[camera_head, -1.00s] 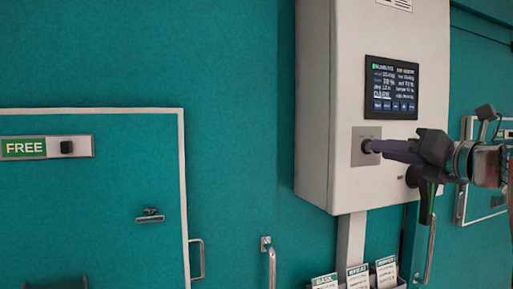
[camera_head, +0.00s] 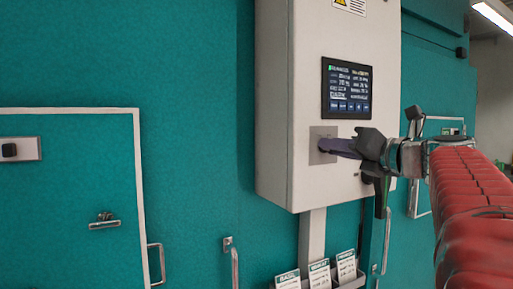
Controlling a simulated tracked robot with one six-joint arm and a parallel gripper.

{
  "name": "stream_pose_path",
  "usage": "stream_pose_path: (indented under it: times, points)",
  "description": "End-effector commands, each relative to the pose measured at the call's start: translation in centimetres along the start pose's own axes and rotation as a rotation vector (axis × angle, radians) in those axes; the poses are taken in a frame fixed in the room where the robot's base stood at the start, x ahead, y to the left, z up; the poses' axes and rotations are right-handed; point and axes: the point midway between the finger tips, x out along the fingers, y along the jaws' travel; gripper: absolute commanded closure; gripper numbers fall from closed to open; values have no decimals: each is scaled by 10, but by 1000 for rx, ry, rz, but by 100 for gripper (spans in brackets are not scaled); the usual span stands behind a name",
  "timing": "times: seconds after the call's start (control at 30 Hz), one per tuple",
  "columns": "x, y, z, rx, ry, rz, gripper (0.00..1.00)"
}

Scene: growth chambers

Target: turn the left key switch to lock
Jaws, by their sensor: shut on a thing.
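The left key switch is on a grey square plate (camera_head: 318,158) low on the front of the white control cabinet (camera_head: 273,100), under its screen. My gripper (camera_head: 330,146) reaches in from the right, and its fingers are shut at the middle of the plate, on the switch. The fingers hide the switch itself, so I cannot tell which way it points.
A dark screen (camera_head: 346,88) with text is above the plate. A teal door (camera_head: 70,180) with a latch and handle stands at left. Card pockets (camera_head: 318,274) hang below the cabinet, beside a metal handle (camera_head: 235,265). My red arm fills the right side.

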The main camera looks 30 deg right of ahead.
Motion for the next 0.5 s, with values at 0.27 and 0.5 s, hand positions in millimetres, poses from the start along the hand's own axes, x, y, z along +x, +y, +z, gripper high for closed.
stream_pose_path:
  times: [0.27,0.5]
  points:
    - [0,-3,1,-9,-2,-5,100]
    - [0,-2,0,-75,-1,-5,100]
